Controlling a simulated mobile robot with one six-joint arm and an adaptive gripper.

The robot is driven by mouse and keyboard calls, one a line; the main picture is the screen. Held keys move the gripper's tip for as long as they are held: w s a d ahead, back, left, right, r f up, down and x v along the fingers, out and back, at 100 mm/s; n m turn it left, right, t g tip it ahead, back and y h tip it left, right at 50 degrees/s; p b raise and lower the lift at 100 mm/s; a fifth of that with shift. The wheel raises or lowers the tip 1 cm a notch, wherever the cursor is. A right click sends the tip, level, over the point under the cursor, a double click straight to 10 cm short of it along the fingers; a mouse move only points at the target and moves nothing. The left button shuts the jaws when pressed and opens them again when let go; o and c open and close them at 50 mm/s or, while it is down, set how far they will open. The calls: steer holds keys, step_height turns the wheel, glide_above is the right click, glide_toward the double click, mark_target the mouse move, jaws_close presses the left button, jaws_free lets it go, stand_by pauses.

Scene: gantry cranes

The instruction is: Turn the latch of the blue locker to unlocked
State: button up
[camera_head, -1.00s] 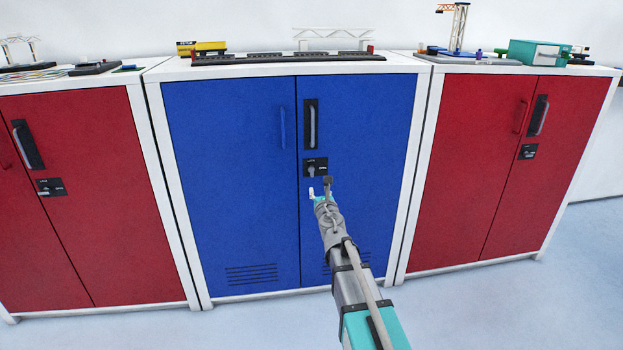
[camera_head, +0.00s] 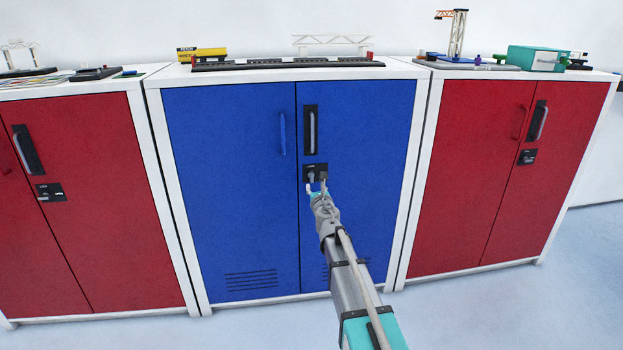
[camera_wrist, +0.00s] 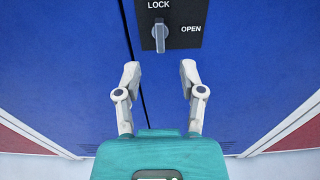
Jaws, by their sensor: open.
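The blue locker (camera_head: 235,180) stands in the middle, both doors shut. Its latch is a grey knob (camera_wrist: 159,38) on a black plate (camera_wrist: 184,12) on the right door, under the black handle recess (camera_head: 310,130). The plate reads LOCK above the knob and OPEN to its right. The knob stands upright, toward LOCK. My gripper (camera_wrist: 160,76) is open and empty, just below the knob in the wrist view, with one finger to each side and apart from it. In the head view my gripper (camera_head: 316,187) partly covers the latch plate.
Red lockers stand close on the left (camera_head: 100,190) and right (camera_head: 480,170), each with its own latch plate. Crane models and a yellow wagon (camera_head: 202,54) sit on the locker tops. The floor in front is clear.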

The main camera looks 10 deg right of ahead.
mark_target(312, 177)
steer(key=w, duration=0.7)
steer(key=shift+w, duration=0.4)
jaws_close()
steer(key=shift+a, duration=0.1)
